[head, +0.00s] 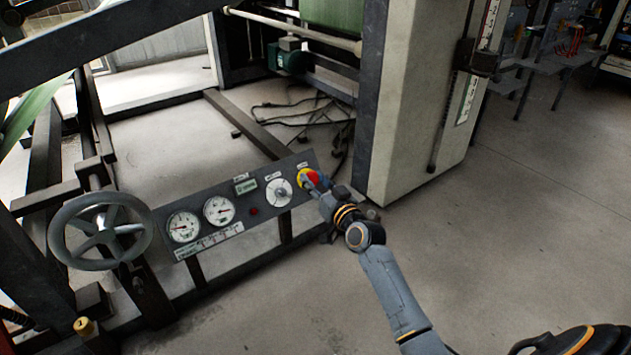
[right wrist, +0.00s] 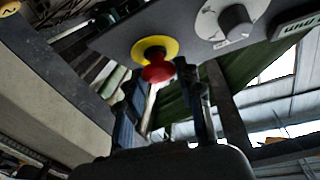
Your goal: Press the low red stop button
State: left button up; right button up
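The red stop button (head: 313,176) is a mushroom head on a yellow round base (head: 303,174) at the right end of a low, tilted control panel (head: 238,210). My right gripper (head: 320,183) is right at the button and covers part of it in the head view. In the right wrist view the red button (right wrist: 157,72) and its yellow base (right wrist: 155,46) show between the two fingers of my right gripper (right wrist: 163,80). The fingers are apart, one on each side of the button. I cannot tell whether they touch it. My left gripper is not in view.
The panel also carries a dial knob (head: 279,191), a small display (head: 246,186) and two gauges (head: 219,209). A handwheel (head: 100,231) stands at its left. A pale machine column (head: 420,100) rises behind the button. The floor at the right is clear.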

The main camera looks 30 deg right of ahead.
jog(key=shift+w+f, duration=0.25)
jog(key=shift+w, duration=0.15)
grip_shut()
jog(key=o, duration=1.2)
grip_release()
jog(key=shift+s+f, duration=0.1)
jog(key=s, duration=0.7)
jog(key=shift+s, duration=0.1)
